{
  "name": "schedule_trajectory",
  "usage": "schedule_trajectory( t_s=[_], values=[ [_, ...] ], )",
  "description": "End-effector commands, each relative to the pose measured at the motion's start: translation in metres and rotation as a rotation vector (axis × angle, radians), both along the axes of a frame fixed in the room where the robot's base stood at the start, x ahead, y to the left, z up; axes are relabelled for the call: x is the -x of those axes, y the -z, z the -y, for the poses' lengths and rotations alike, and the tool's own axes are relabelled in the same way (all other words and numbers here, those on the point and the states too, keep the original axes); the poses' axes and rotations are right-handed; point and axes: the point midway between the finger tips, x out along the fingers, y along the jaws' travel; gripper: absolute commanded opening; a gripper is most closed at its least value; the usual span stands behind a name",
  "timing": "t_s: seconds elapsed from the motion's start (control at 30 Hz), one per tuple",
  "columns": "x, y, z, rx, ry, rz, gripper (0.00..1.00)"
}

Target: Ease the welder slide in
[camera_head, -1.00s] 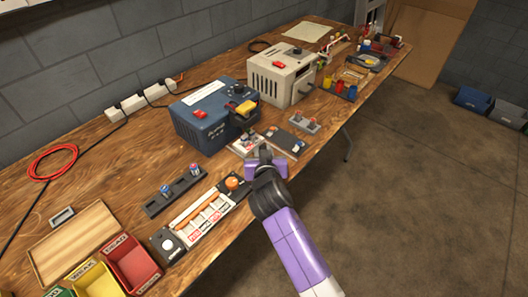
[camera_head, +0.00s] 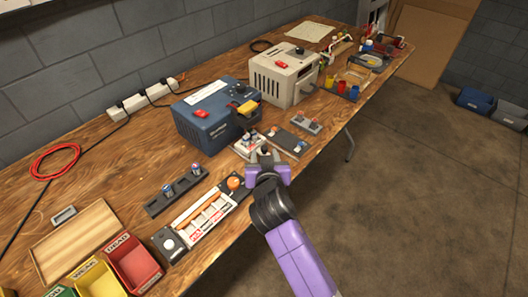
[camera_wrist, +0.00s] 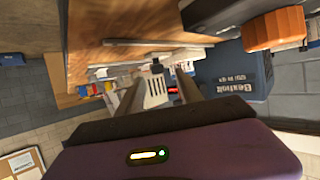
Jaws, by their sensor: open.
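A blue machine (camera_head: 212,117) stands mid-bench with a black and yellow head at its front; I take it for the welder. It also shows at the right of the wrist view (camera_wrist: 240,78). A small light plate (camera_head: 243,150) with knobs lies in front of it. I cannot tell for certain which part is the slide. My gripper (camera_head: 266,158) is open at the bench's front edge, close to that plate. In the wrist view, my gripper's two fingers (camera_wrist: 160,78) stand apart, with a small dark knob (camera_wrist: 157,67) showing between them and no contact visible.
A beige machine (camera_head: 285,77) stands behind to the right. A dark flat pad (camera_head: 289,141) and a small grey block (camera_head: 307,125) lie right of the plate. A panel with an orange knob (camera_head: 232,183) lies left of my gripper. Open floor (camera_head: 400,210) is at the right.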

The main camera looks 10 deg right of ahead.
Motion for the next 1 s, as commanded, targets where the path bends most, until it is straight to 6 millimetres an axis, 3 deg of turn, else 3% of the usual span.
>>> schedule_trajectory(
  t_s=[0.4, 1.0],
  values=[
    [0.033, -0.013, -0.006, 0.000, -0.002, -0.001, 0.43],
    [0.038, -0.016, -0.007, 0.001, -0.001, 0.000, 0.43]
  ],
)
